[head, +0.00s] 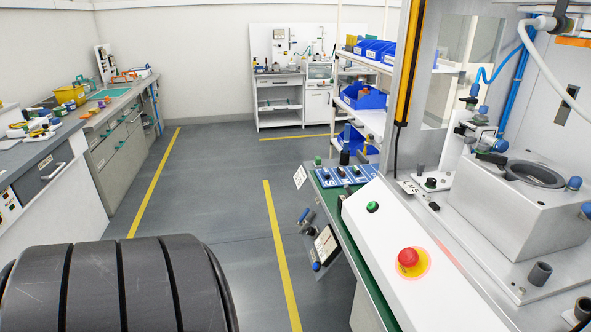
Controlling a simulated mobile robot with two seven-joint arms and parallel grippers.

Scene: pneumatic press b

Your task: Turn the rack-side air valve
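The press station stands on the right, with a white press body (525,205) and a metal column beside it. Air fittings with blue ends (495,146) sit at the left of the press body, below blue air hoses (522,55). The shelf rack (375,122) with blue bins stands behind the column. Small dark and blue parts (345,150) stand upright at the rack's near end. I cannot tell which small part is the rack-side air valve or how its handle is turned. Neither of my grippers is in view.
A white control panel (420,270) with a red emergency button (407,257) and a green button (373,207) projects at the front right. Workbenches (118,125) line the left wall. A white cabinet (279,98) stands at the back. The grey floor (205,190) between is clear.

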